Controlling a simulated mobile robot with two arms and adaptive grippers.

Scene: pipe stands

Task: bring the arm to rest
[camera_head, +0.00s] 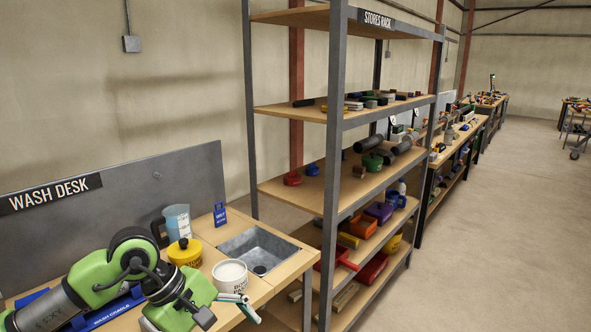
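My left arm (105,275), green and grey, reaches in from the lower left over the wash desk (205,235). My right arm and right gripper are out of view.
The floor (500,230) farther right is clear.

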